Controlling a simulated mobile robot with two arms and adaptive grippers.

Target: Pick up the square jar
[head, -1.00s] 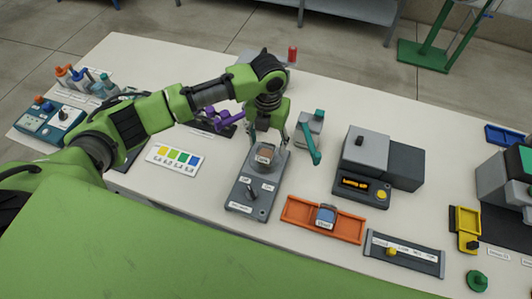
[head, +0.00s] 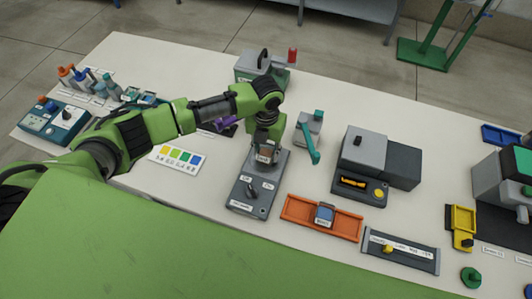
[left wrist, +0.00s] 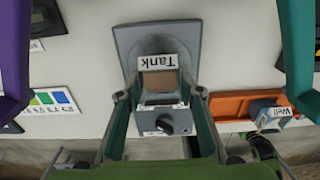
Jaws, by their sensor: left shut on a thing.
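A square jar (head: 265,154) with a white label and brownish contents is at the round plate of the grey stirrer-like unit (head: 240,192). Its label reads "Tank" in the left wrist view (left wrist: 160,82). My left gripper (head: 266,148) points down from above and is shut on this jar, one finger on each side. I cannot tell whether the jar touches the plate. A second square jar (head: 324,213), bluish, stands in the orange tray (head: 296,212); its label reads "Well" in the left wrist view (left wrist: 268,116). My right gripper is not in view.
A teal-handled grey device (head: 308,128) stands just right of the held jar. A grey box unit with a display (head: 362,154) is further right. A color card (head: 177,158) lies to the left. A grey box (head: 258,66) and red object (head: 292,55) stand behind.

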